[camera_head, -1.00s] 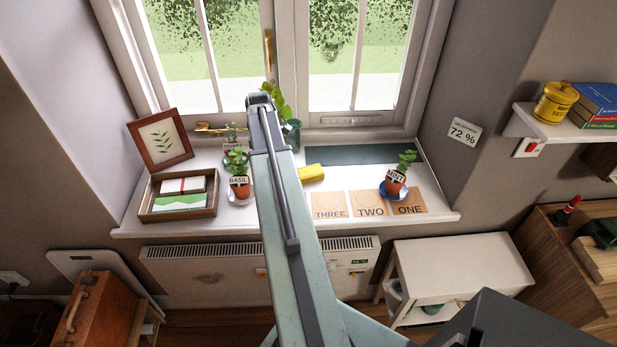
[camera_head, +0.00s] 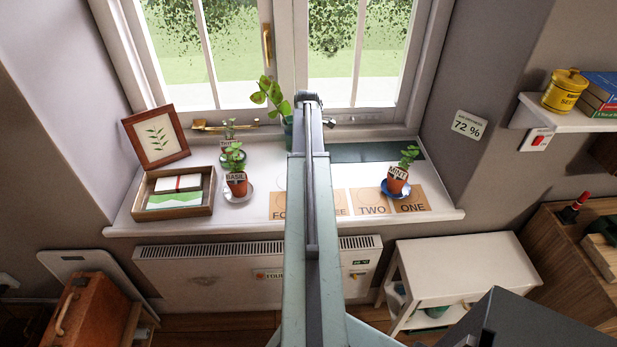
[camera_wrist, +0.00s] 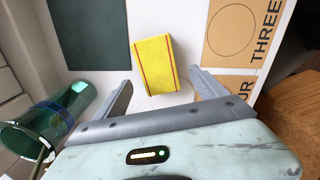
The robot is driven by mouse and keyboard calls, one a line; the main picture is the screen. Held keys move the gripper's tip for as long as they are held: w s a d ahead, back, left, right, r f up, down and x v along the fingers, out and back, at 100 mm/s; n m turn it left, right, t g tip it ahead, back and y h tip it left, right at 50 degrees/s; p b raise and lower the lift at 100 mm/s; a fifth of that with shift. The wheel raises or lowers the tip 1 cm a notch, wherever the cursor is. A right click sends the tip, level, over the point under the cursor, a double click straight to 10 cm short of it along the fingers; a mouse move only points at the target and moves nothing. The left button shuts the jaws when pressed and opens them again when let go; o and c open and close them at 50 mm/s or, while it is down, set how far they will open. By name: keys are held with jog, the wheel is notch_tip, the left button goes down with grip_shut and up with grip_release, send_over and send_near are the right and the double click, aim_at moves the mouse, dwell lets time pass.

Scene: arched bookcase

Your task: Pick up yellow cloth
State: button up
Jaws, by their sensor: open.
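The yellow cloth (camera_wrist: 156,64) is a small folded block with dark red lines, lying on the white windowsill in the wrist view. My gripper (camera_wrist: 161,80) is open and empty, with one finger to each side of the cloth's near end in the picture. I cannot tell how far above the sill the fingers are, and I see no contact. In the head view my arm hides the cloth, and my gripper cannot be made out there.
A green glass vase (camera_wrist: 50,120) stands left of my gripper; its plant (camera_head: 272,95) shows in the head view. A dark green mat (camera_wrist: 88,55) lies beyond. Numbered cards (camera_head: 373,202), a mint pot (camera_head: 397,180), a basil pot (camera_head: 237,184) and a wooden tray (camera_head: 178,212) share the sill.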

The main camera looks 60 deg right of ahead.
notch_tip(320, 180, down, 4)
jog(key=shift+r+b, duration=0.15)
jog(key=shift+b, duration=1.05)
jog(key=shift+r, duration=0.15)
jog(key=c, duration=1.6)
jog(key=shift+r+p, duration=0.7)
jog(key=shift+p, duration=0.2)
notch_tip(320, 180, up, 3)
jog(key=p, duration=0.3)
jog(key=s+a, duration=0.3)
jog(key=s, duration=0.1)
jog(key=s+a, duration=0.3)
jog(key=s, duration=0.1)
jog(key=s+a, duration=0.3)
jog(key=s, duration=0.2)
jog(key=shift+s+r+p, duration=0.1)
jog(key=shift+r+p, duration=0.2)
